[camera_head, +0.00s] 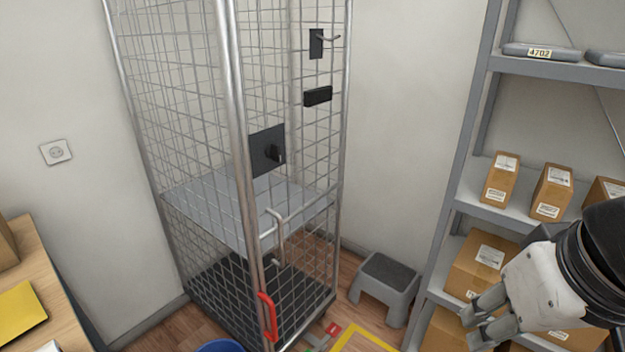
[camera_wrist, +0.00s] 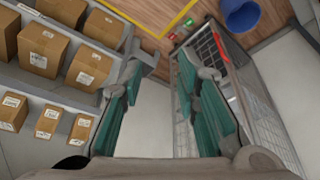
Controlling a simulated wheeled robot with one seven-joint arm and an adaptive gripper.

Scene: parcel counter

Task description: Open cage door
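The wire cage (camera_head: 205,130) stands against the back wall. Its mesh door, on the side facing right, looks shut. The door carries a dark plate with a black knob (camera_head: 275,154), a grey bar handle (camera_head: 276,228) lower down and a red handle (camera_head: 268,316) near the bottom. In the wrist view the cage (camera_wrist: 245,95) is at the right, with its red part (camera_wrist: 222,47) showing. My gripper (camera_head: 480,318) is at the lower right of the head view, in front of the shelf and well apart from the cage. In the wrist view its fingers (camera_wrist: 158,85) are spread with nothing between them.
A grey shelf (camera_head: 462,150) with several cardboard boxes stands at the right, close behind my gripper. A grey step stool (camera_head: 385,285) stands between cage and shelf. A blue bin (camera_head: 220,346) is on the floor in front. A wooden table (camera_head: 45,270) is at the left.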

